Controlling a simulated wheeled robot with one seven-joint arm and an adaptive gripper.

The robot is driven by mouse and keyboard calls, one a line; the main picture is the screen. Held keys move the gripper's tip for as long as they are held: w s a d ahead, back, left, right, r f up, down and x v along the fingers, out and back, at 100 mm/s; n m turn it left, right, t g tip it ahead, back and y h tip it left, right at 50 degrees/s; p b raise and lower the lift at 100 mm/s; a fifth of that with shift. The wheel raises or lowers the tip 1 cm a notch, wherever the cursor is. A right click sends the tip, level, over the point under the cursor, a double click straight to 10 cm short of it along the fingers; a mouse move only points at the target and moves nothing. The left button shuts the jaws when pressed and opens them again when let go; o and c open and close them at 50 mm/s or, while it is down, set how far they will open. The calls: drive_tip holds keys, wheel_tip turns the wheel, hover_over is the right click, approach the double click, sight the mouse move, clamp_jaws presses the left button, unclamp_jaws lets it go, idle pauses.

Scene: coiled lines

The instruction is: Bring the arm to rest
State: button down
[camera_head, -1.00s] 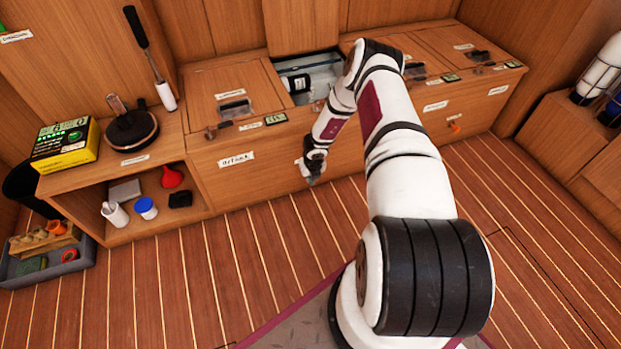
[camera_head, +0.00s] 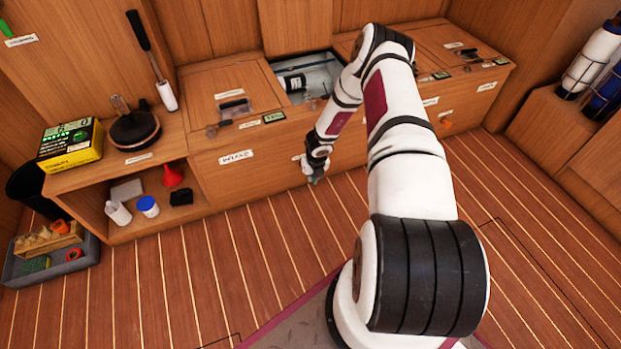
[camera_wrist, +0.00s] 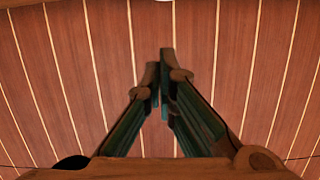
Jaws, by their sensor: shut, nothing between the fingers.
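My arm reaches forward from the lower right of the head view, bent at the elbow, with its forearm sloping down to the left. My gripper (camera_head: 315,179) hangs in front of the bench front and points down over the floor. In the wrist view my gripper (camera_wrist: 163,88) has its fingers drawn together at the tips, with nothing between them. Only bare striped floor (camera_wrist: 70,60) shows beyond the fingertips.
The wooden bench (camera_head: 215,160) runs across the back, with one open compartment (camera_head: 308,78) holding a bottle. Its left shelf holds a red funnel (camera_head: 172,175) and a blue-lidded jar (camera_head: 148,206). A grey tray (camera_head: 85,262) is on the floor. The middle floor is clear.

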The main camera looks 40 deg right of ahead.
drive_tip(key=w+a+r+n+t+y+p, duration=0.1)
drive_tip(key=w+a+r+n, duration=0.15)
drive_tip(key=r, duration=0.65)
drive_tip(key=w+a+r+n+t, duration=0.1)
drive_tip(key=w+a+r+n, duration=0.2)
drive_tip(key=r, duration=0.6)
drive_tip(key=w+a+r+n+t+y+p, duration=0.1)
drive_tip(key=w+a+r+n, duration=0.15)
drive_tip(key=r+n, duration=0.4)
drive_tip(key=s+a+r+n+g+y, duration=0.1)
drive_tip(key=s+a+r+n, duration=0.25)
drive_tip(key=a+r, duration=0.45)
drive_tip(key=s+a+r+n+y, duration=0.1)
drive_tip(key=s+a+r+n, duration=0.3)
drive_tip(key=r, duration=0.8)
drive_tip(key=s+a+r+n+g, duration=0.1)
drive_tip(key=s+a+r+n, duration=0.4)
drive_tip(key=s, duration=0.4)
drive_tip(key=s+a+r+n+g, duration=0.2)
drive_tip(key=s+a+r+n, duration=0.1)
drive_tip(key=s+r+n, duration=0.4)
drive_tip(key=s+d+r+n+g+h, duration=0.2)
drive_tip(key=s+n, duration=0.6)
drive_tip(key=s, duration=1.5)
wheel_tip(320, 180, up, 34)
drive_tip(key=t+h+p, duration=0.1)
drive_tip(key=t+p, duration=0.3)
drive_tip(key=p, duration=2.8)
drive_tip(key=shift+d+r+t, duration=0.2)
drive_tip(key=shift+d+t, duration=0.1)
